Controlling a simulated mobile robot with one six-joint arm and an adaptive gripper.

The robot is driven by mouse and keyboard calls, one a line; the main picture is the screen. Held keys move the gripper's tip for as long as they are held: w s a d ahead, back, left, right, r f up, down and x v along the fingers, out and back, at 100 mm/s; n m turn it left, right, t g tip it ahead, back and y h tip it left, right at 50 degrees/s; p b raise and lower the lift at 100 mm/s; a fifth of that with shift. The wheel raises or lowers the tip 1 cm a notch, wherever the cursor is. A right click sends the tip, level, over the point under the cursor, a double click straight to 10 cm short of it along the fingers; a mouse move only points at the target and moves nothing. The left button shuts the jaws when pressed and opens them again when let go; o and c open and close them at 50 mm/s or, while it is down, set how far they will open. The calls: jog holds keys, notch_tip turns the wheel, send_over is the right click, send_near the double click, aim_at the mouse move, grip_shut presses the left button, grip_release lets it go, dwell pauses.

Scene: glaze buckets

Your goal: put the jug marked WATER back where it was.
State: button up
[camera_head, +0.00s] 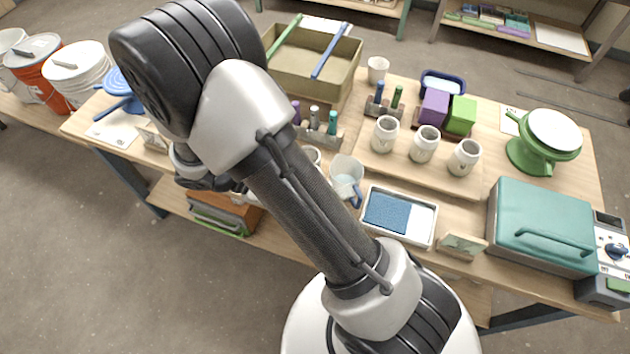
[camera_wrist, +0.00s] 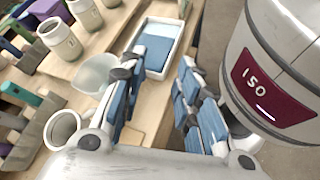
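A clear, pale jug (camera_head: 346,169) with a blue handle stands on the table, left of the white tray. No WATER marking is readable on it. It also shows in the wrist view (camera_wrist: 93,73), partly behind my gripper's left finger. My gripper (camera_wrist: 157,75) is open, its two blue-padded fingers spread with nothing held between them. The jug lies beyond and to the left of the fingers in that view; whether they touch its handle cannot be told. In the head view my arm hides most of the gripper and the table around it.
The white tray (camera_head: 398,235) holds a blue sponge-like block. Several pale marked pots (camera_head: 424,145) stand behind it. A pale cup (camera_wrist: 62,128) is beside the jug. A teal-lidded case (camera_head: 541,222) is at right, an olive bin (camera_head: 297,75) at the back, and lidded buckets (camera_head: 80,70) far left.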

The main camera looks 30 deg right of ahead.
jog(key=s+a+r+m+t+y, duration=0.2)
jog(key=s+r+m+t+y, duration=0.2)
jog(key=r, duration=0.6)
jog(key=s+a+r+m+t+y, duration=0.2)
jog(key=s+r+m+t+y, duration=0.2)
jog(key=r, duration=0.6)
jog(key=shift+s+a+m+t+y, duration=0.35)
jog(key=shift+t+y, duration=0.75)
jog(key=shift+y, duration=0.4)
jog(key=shift+d, duration=0.15)
